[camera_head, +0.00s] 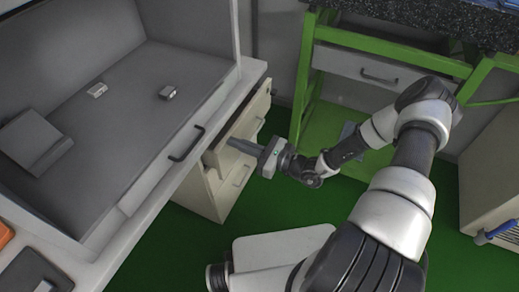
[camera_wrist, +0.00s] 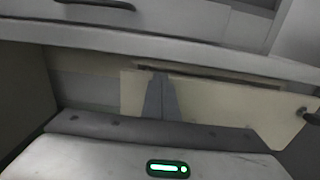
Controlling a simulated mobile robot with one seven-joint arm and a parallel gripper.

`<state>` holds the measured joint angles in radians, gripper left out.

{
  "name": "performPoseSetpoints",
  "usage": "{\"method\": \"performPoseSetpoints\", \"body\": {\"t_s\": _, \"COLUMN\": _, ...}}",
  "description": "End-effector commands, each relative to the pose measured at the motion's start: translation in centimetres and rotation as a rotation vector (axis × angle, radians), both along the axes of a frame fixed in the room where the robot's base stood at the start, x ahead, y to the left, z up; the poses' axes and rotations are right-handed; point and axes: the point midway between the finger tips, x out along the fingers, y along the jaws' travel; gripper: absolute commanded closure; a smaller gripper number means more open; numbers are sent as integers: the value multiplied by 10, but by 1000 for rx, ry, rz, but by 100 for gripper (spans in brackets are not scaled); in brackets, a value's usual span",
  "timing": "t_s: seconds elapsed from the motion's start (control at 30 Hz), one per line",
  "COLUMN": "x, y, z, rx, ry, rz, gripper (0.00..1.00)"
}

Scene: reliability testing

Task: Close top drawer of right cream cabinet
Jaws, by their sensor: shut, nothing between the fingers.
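The cream cabinet (camera_head: 205,192) stands under the left bench. Its top drawer (camera_head: 246,117) has a cream front that stands out a little from the cabinet body. In the wrist view the drawer front (camera_wrist: 215,105) spans the middle and right, with a dark gap along its top edge and a dark handle (camera_wrist: 309,117) at the far right. My gripper (camera_head: 231,143) is shut and empty, with its fingers pointing at the drawer front. In the wrist view the fingertips (camera_wrist: 159,76) overlap the front's upper left part; whether they touch it is unclear.
The grey fume hood bench (camera_head: 182,155) with a dark handle overhangs the cabinet. A lower drawer (camera_head: 234,185) sits beneath the top one. A green-framed table (camera_head: 302,80) with a grey drawer stands behind. Green floor (camera_head: 160,245) is open below.

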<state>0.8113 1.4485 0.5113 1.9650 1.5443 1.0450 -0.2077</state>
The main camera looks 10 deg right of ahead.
Motion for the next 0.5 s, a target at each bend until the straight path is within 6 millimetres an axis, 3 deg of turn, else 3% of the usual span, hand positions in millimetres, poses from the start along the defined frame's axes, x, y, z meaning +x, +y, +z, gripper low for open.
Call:
{"method": "performPoseSetpoints", "body": {"t_s": 0.2, "x": 24, "y": 38, "z": 1, "rx": 0, "ry": -1, "rz": 3, "gripper": 100}}
{"method": "performPoseSetpoints", "body": {"t_s": 0.5, "x": 40, "y": 60, "z": 0, "rx": 0, "ry": 0, "rz": 1, "gripper": 100}}
